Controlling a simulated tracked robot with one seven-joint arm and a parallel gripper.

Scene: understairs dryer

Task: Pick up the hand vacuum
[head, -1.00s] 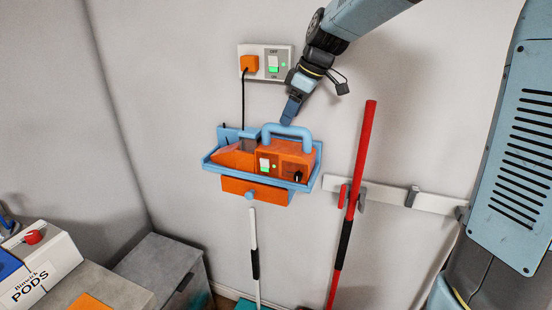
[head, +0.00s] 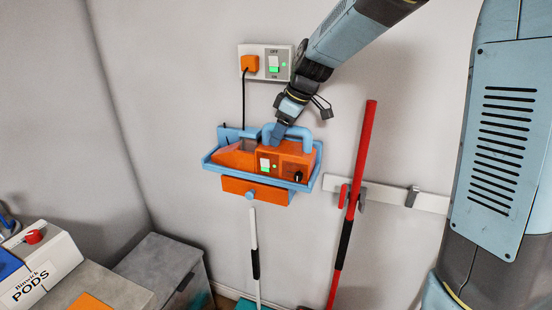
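The hand vacuum (head: 292,160) is orange with a blue loop handle (head: 301,131) on top. It sits in a blue wall cradle (head: 312,183) with an orange drawer below. A black cord runs from the cradle area up to an orange plug in the wall socket. My gripper (head: 278,138) points down at the left part of the handle, overlapping it in the head view. Its fingers are small and seen edge-on, so I cannot tell whether they are open or around the handle. The vacuum appears seated in the cradle.
A white socket plate (head: 281,54) with a switch and green light is above the cradle. A red pole (head: 356,165) hangs on a white rail (head: 390,196) at right. A white-and-black pole (head: 254,240) stands below. A PODS box (head: 50,262) is at lower left.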

